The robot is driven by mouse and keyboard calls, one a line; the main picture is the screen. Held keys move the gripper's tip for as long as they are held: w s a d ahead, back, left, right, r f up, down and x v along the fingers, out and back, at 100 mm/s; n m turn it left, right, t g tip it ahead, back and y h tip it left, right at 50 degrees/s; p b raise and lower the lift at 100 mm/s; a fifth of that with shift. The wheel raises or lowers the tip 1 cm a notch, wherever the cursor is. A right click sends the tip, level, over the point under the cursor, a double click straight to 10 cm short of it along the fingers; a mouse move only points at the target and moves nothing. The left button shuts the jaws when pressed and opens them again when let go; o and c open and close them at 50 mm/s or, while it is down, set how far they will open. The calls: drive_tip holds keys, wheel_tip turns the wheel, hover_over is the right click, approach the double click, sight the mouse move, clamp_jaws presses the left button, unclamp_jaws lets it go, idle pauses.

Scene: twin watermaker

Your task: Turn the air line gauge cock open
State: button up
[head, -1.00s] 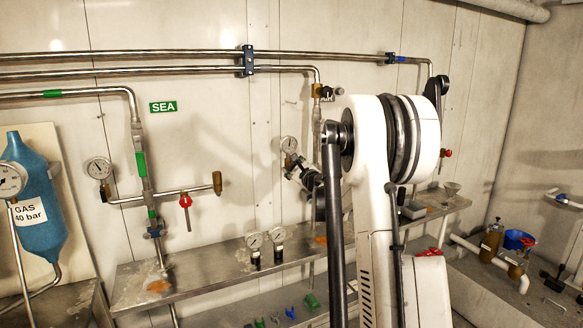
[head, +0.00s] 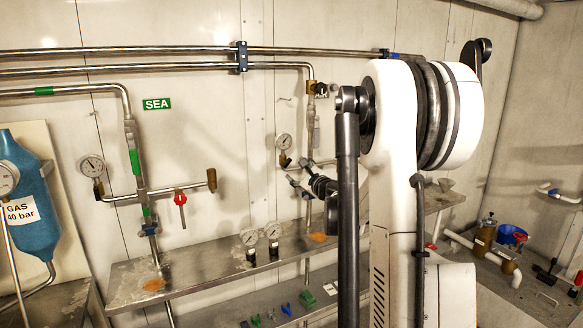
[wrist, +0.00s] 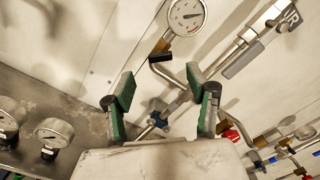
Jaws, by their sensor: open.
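The air line gauge (head: 285,142) is a round white dial on the vertical air pipe, in the middle of the head view. It also shows at the top of the wrist view (wrist: 186,15). Its brass cock (wrist: 160,46) sits below the dial, with a short dark lever (wrist: 160,58) lying roughly across the picture. My gripper (wrist: 163,92) is open and empty, its green-padded fingers spread below the lever in the wrist view and apart from it. In the head view my gripper (head: 297,178) is just below the gauge; my arm hides part of the area to its right.
The grey air pipe (wrist: 245,52) runs close to the right of the gauge. A steel shelf (head: 205,262) with two small gauges (head: 260,240) lies below. A blue clamp (wrist: 158,122) and a red handle (wrist: 230,135) show beyond my fingers.

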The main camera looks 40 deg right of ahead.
sight(283, 165)
drive_tip(key=shift+v, duration=1.3)
drive_tip(key=shift+c, duration=0.6)
